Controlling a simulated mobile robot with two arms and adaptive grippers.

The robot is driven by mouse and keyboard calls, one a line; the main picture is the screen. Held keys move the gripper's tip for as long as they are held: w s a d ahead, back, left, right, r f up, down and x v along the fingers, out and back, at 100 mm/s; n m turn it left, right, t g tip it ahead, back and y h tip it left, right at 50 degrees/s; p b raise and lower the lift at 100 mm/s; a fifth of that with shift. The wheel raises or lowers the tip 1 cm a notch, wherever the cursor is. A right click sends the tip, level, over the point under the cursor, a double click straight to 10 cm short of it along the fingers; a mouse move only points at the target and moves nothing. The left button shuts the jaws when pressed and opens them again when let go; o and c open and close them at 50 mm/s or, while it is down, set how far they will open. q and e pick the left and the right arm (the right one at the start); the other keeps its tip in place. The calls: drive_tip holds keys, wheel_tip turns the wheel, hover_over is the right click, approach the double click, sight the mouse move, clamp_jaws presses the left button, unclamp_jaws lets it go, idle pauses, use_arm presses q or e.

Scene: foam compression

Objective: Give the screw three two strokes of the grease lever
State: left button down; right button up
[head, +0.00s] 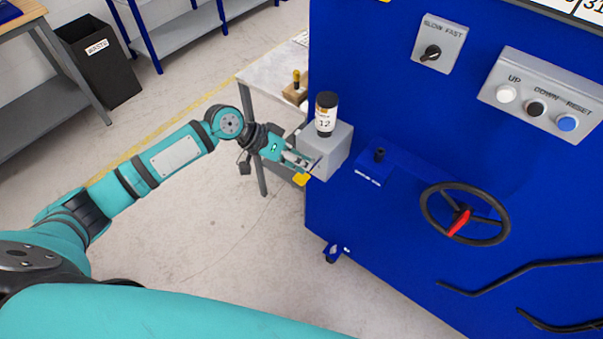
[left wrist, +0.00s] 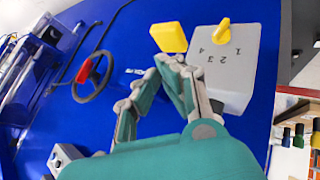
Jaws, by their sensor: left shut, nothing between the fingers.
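My right gripper is out of view.
The blue machine (head: 400,255) carries a black handwheel (head: 465,214), a speed switch (head: 439,43) and an UP, DOWN, RESET panel (head: 543,93). A side table (head: 270,72) stands behind the grease box. A dark waste bin (head: 98,60) is at the far left. Floor in front is clear.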

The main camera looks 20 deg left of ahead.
use_arm(q)
drive_tip(key=shift+r, duration=0.1)
wheel_tip(320, 180, up, 5)
drive_tip(key=p, duration=0.4)
drive_tip(key=shift+p, duration=0.4)
idle(0.4)
